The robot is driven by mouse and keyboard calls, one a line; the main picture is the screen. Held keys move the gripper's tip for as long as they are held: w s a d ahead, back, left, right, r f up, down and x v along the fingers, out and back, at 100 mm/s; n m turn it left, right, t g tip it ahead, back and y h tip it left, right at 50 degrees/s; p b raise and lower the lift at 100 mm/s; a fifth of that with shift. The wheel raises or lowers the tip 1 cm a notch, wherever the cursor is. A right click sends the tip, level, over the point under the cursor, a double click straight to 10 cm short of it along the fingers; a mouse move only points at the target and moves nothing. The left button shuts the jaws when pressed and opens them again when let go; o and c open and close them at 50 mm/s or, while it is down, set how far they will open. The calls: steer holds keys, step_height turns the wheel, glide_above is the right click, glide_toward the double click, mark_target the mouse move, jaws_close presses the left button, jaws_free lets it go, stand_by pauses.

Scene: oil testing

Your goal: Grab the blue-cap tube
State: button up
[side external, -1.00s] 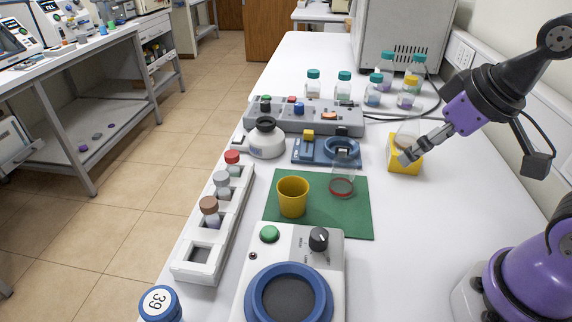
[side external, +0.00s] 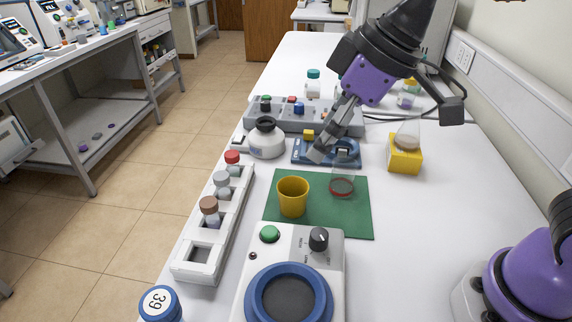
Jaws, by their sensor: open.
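A blue cap with a white top marked 39 (side external: 160,303) is at the lower left, cut off by the bottom edge; the body below it is mostly hidden. The white tube rack (side external: 196,272) beside it holds a red-cap tube (side external: 232,158), a grey-cap tube (side external: 222,181) and a brown-cap tube (side external: 209,207). Its front square slot looks empty. My gripper (side external: 320,152) is open and empty, pointing down and left above the blue device at mid-bench. It is well apart from the blue cap, which lies nearer the camera and to the left.
A yellow cup (side external: 293,197) and a clear vessel with a red base (side external: 341,187) stand on the green mat (side external: 350,222). A white round-bodied bottle (side external: 267,140) stands behind the rack. A flask sits on a yellow block (side external: 404,160). A machine with a blue ring (side external: 326,290) is in front.

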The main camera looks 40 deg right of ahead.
steer(key=a+n+g+y, duration=0.15)
steer(key=a+n, duration=0.35)
steer(key=a, duration=0.7)
steer(key=n+g, duration=0.2)
steer(key=n, duration=0.1)
glide_toward(163, 300)
steer(key=x, duration=0.5)
steer(key=shift+a, duration=0.3)
steer(key=x, duration=0.6)
steer(key=shift+d, duration=0.25)
steer(key=c, duration=1.3)
